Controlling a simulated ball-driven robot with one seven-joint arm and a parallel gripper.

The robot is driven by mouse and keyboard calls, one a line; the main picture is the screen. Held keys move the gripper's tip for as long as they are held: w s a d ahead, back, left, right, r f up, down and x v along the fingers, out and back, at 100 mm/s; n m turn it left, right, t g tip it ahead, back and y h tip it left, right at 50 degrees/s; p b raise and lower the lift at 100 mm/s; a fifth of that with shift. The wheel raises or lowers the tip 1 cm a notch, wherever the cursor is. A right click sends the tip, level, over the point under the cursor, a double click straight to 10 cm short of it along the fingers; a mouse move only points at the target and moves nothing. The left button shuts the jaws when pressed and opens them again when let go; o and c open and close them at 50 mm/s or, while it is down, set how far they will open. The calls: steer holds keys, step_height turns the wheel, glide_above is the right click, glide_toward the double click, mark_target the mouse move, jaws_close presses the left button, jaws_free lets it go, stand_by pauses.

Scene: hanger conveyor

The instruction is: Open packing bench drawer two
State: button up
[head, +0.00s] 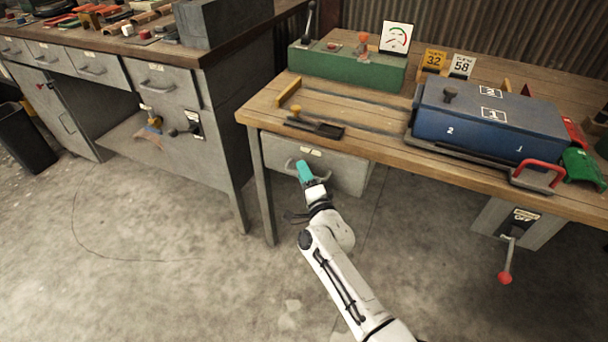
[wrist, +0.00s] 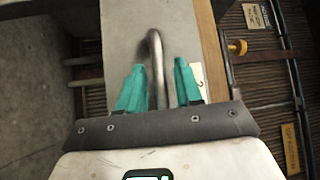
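A grey drawer front (head: 345,172) sits under the front left of the wooden bench. Its small label is too small to read in the head view. Its curved metal handle (head: 291,165) shows just left of my gripper (head: 305,172). In the wrist view the handle (wrist: 156,62) runs between the two teal fingers of my gripper (wrist: 160,88). The fingers stand apart, one on each side of the handle, with small gaps visible. A pale label (wrist: 198,76), partly hidden by the right finger, is on the drawer front (wrist: 125,22). The drawer appears shut.
The wooden bench top (head: 385,150) overhangs just above the drawer, carrying a blue box (head: 490,122) and a green box (head: 345,68). A bench leg (head: 263,190) stands left of my gripper. A red-knobbed lever (head: 506,262) hangs at right. The floor in front is clear.

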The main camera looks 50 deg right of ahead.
jaws_close()
stand_by(0.4)
steer(key=shift+a, duration=0.15)
